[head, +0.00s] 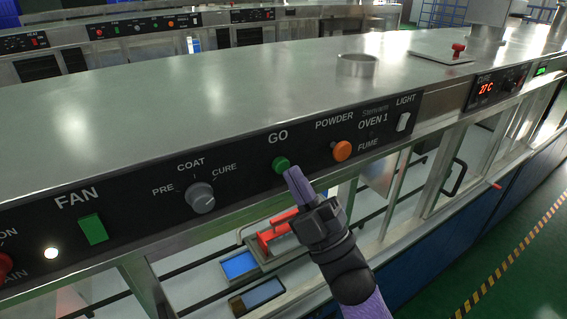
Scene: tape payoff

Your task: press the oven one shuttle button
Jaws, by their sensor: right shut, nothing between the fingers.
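The control panel (243,195) of oven 1 runs along the front of a steel housing. A round green button (280,165) sits under the label GO. My right gripper (293,176) is shut and empty, with its purple fingertips just below and right of the green button. The tips look very close to the button; I cannot tell whether they touch it. To the right is an orange button (342,150) labelled POWDER and FUME. To the left is a grey COAT knob (201,197) with PRE and CURE positions. My left gripper is not in view.
A green FAN switch (93,229), a lit white lamp (51,253) and a red button (4,265) are further left. A white LIGHT switch (404,122) and a red 27 C display (487,89) are right. A red-handled item (276,234) lies below the panel.

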